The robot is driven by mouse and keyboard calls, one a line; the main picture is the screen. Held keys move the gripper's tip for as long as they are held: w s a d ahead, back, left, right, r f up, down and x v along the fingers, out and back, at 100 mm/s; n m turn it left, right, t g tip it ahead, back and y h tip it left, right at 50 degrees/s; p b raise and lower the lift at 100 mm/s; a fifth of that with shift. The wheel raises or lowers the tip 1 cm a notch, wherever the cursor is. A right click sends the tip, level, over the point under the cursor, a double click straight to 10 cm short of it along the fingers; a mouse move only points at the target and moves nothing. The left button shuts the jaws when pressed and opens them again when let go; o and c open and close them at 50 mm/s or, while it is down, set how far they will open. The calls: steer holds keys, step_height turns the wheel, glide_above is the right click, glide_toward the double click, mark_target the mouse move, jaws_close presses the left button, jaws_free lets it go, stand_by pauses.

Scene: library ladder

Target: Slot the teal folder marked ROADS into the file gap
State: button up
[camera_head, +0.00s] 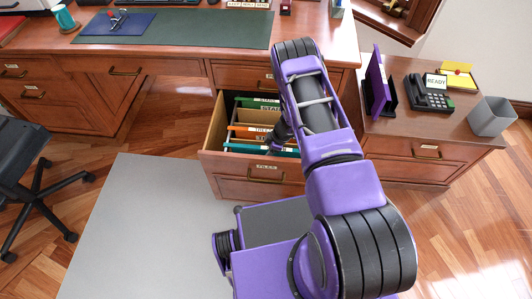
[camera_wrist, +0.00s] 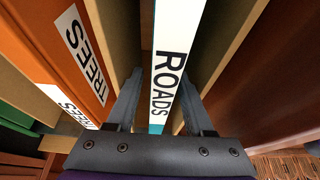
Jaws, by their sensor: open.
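The teal ROADS folder (camera_head: 258,149) is in the open file drawer (camera_head: 250,170), nearest its front. In the wrist view the white ROADS label (camera_wrist: 171,75) of the folder fills the middle, with teal edges showing. My gripper (camera_wrist: 165,100) is open, with one finger on each side of the folder; I cannot tell whether either finger touches it. In the head view my gripper reaches down into the drawer and is partly hidden by my arm. Orange TREES folders (camera_wrist: 65,45) stand to the left in the wrist view. A tan divider (camera_wrist: 228,60) is to the right.
Green folders (camera_head: 258,102) stand at the back of the drawer. The main desk (camera_head: 190,60) is behind it. The side cabinet (camera_head: 430,130) at right holds a purple upright holder (camera_head: 377,85), a phone (camera_head: 428,95) and a READY card. An office chair (camera_head: 25,180) is at left.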

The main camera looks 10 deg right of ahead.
steer(key=shift+r+p, duration=0.55)
steer(key=shift+p, duration=0.05)
steer(key=p+v, duration=0.1)
steer(key=v, duration=1)
steer(key=shift+d+r, duration=0.15)
steer(key=shift+r, duration=0.1)
